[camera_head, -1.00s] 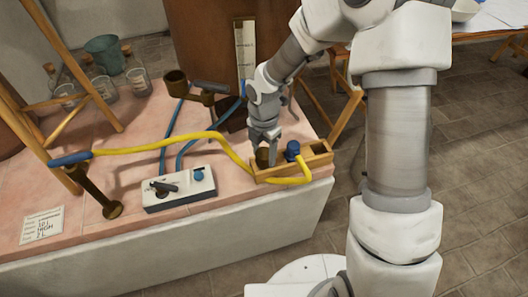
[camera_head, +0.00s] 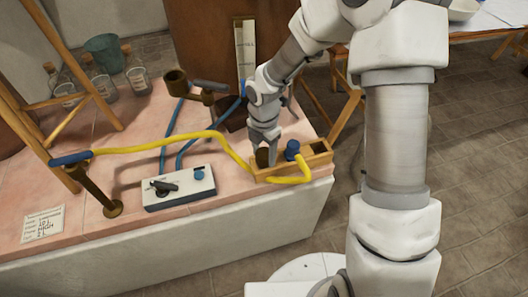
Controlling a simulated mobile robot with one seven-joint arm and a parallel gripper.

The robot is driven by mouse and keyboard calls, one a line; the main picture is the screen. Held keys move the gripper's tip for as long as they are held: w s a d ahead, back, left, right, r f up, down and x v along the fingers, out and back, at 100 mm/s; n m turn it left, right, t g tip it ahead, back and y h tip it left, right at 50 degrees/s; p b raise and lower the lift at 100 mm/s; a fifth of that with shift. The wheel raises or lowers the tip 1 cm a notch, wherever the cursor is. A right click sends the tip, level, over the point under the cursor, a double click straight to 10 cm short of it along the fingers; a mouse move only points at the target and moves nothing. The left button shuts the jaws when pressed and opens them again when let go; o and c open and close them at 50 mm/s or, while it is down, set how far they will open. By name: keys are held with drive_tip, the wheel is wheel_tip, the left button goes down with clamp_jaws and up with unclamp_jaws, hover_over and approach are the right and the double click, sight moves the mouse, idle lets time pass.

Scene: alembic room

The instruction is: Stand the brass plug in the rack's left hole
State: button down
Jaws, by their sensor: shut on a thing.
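The wooden rack (camera_head: 290,171) stands on the pink tiled bench near its right front edge. My gripper (camera_head: 268,155) points down over the rack's left part. It is shut on the brass plug (camera_head: 263,157), a dark brass piece low between the fingers. The plug's lower end is hidden by the rack's front wall, so I cannot tell how deep it sits in the left hole. A blue-capped end (camera_head: 292,149) of the yellow hose stands in the rack right of my gripper. A dark square opening shows at the rack's right end.
A yellow hose (camera_head: 190,138) runs from a brass stand (camera_head: 95,190) across the bench and over the rack's front. A white control box (camera_head: 179,188) with blue hoses behind it stands left of the rack. Glass bottles (camera_head: 138,80) and a teal pot (camera_head: 104,52) stand farther back.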

sight(264, 153)
drive_tip(key=shift+f, duration=0.15)
drive_tip(key=shift+c, duration=0.5)
unclamp_jaws()
drive_tip(key=shift+r+p, duration=3.5)
drive_tip(key=shift+r, duration=0.05)
